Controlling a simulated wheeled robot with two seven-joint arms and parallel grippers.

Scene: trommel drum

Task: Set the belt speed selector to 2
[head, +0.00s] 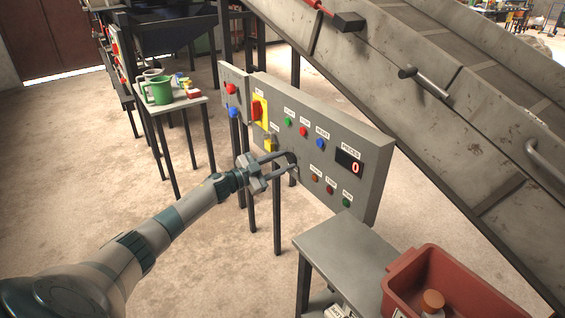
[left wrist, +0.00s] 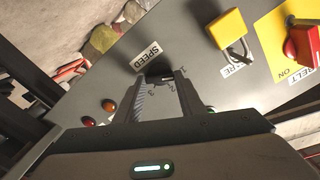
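The belt speed selector is a small black knob (left wrist: 160,70) under a white SPEED label (left wrist: 147,55) on the grey control panel (head: 330,118). My left gripper (head: 291,161) reaches the panel face in the head view, and its fingers hide most of the selector there. In the left wrist view the two fingers (left wrist: 164,82) stand apart, with the knob at or between their tips. I cannot tell whether they touch it. The selector's pointer and its setting are too small and covered to read. My right gripper is not in view.
A yellow padlock (left wrist: 227,30) and a red switch on yellow (head: 258,110) sit close beside the selector. Several coloured buttons and a red 0 display (head: 349,163) are on the panel. A small table (head: 345,250) with a red bin (head: 455,290) stands at front right. The conveyor (head: 440,130) rises behind.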

